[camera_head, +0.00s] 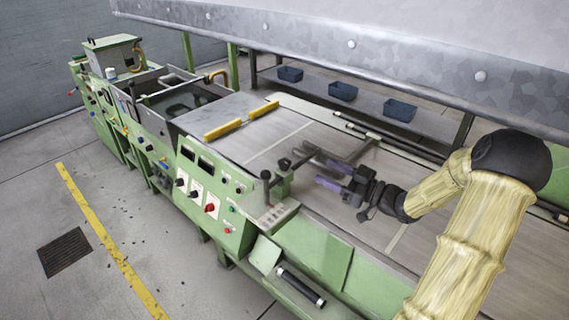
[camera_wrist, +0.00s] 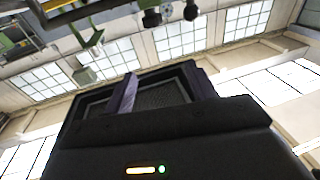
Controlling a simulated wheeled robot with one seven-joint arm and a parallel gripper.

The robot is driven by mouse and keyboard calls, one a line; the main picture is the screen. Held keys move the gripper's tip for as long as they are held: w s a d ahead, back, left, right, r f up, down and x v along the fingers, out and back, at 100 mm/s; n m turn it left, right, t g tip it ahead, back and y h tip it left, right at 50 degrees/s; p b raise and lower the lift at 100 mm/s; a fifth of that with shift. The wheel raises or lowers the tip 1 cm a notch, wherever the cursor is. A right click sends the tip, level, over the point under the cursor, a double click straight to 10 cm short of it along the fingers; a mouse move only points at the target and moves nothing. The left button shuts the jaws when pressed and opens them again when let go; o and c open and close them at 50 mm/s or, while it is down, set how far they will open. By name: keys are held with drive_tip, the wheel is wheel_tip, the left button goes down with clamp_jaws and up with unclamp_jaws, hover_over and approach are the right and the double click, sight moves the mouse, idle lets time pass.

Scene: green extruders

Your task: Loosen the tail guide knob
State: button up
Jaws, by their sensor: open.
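Several dark knobs sit on a green bracket at the machine's near edge in the head view. One dark knob (camera_head: 284,163) is on its upper part, and another (camera_head: 265,175) tops a short post to the left. I cannot tell which is the tail guide knob. My gripper (camera_head: 322,174), with purple fingers, is open just right of the bracket, over the belt, apart from the knobs as far as I can see. In the wrist view, my open gripper (camera_wrist: 162,88) has nothing between its fingers. Dark round knobs (camera_wrist: 152,17) show at the top, beyond the fingers.
Grey rods and a crossbar (camera_head: 345,160) lie close behind my gripper. The green control panel (camera_head: 212,200) with buttons stands left of the bracket. Yellow bars (camera_head: 222,130) lie further along the machine. A large grey hood (camera_head: 370,50) overhangs the back. Blue bins (camera_head: 343,91) sit behind.

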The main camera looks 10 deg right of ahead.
sight(290, 164)
drive_tip(key=s+f+h, duration=0.1)
drive_tip(key=s+d+f+m+h, duration=0.1)
drive_tip(key=s, duration=0.1)
drive_tip(key=shift+f+m+t, duration=0.15)
drive_tip(key=shift+m+t, duration=0.15)
drive_tip(key=shift+t, duration=0.1)
drive_tip(key=shift+a, duration=0.1)
drive_tip(key=p+x, duration=0.2)
drive_tip(key=x, duration=1.5)
drive_tip(key=shift+w+f, duration=0.1)
drive_tip(key=shift+w, duration=0.1)
drive_tip(key=shift+c, duration=0.5)
drive_tip(key=c, duration=0.9)
